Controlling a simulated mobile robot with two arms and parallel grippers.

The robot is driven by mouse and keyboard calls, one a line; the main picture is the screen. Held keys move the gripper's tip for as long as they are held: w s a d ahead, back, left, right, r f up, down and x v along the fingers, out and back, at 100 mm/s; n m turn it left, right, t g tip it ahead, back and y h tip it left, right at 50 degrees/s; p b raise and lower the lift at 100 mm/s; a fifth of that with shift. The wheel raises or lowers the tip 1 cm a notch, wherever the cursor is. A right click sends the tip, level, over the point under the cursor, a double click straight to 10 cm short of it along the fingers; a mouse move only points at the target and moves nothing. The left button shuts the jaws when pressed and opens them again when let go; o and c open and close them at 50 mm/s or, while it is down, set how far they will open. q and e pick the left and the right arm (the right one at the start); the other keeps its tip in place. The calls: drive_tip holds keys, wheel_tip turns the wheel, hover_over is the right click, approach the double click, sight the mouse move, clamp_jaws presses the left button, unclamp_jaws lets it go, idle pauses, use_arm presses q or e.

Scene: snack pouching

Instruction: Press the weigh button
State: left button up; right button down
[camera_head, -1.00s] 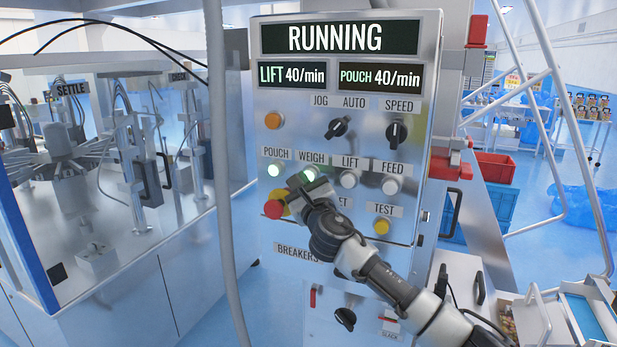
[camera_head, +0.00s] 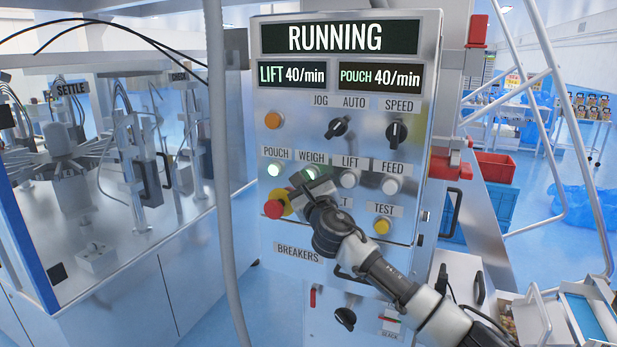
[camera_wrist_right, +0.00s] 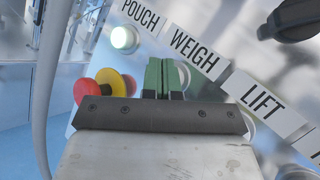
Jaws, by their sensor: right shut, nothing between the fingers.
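The weigh button sits under the WEIGH label (camera_head: 311,157) on the steel control panel (camera_head: 290,225). My right gripper (camera_head: 310,177) is in front of it, and a patch of green shows there between label and gripper. In the right wrist view the gripper's two green fingertips (camera_wrist_right: 165,78) are together with nothing between them. They point at the panel just below the WEIGH label and hide most of the button. I cannot tell whether they touch it. My left gripper is not in view.
The LIFT button (camera_head: 348,179) and FEED button (camera_head: 390,186) are to the right. A red emergency stop (camera_head: 273,208) on a yellow collar is close below left. The display (camera_head: 339,38) reads RUNNING.

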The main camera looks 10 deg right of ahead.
drive_tip(key=shift+w+d, duration=0.2)
drive_tip(key=shift+w, duration=0.1)
idle(0.4)
drive_tip(key=shift+s+a+p, duration=0.45)
drive_tip(key=shift+s+p, duration=0.1)
drive_tip(key=shift+s, duration=0.2)
drive_tip(key=s+a+p, duration=0.1)
drive_tip(key=s, duration=0.1)
drive_tip(key=s+a+p, duration=0.2)
idle(0.6)
drive_tip(key=shift+d+f, duration=0.1)
idle(0.4)
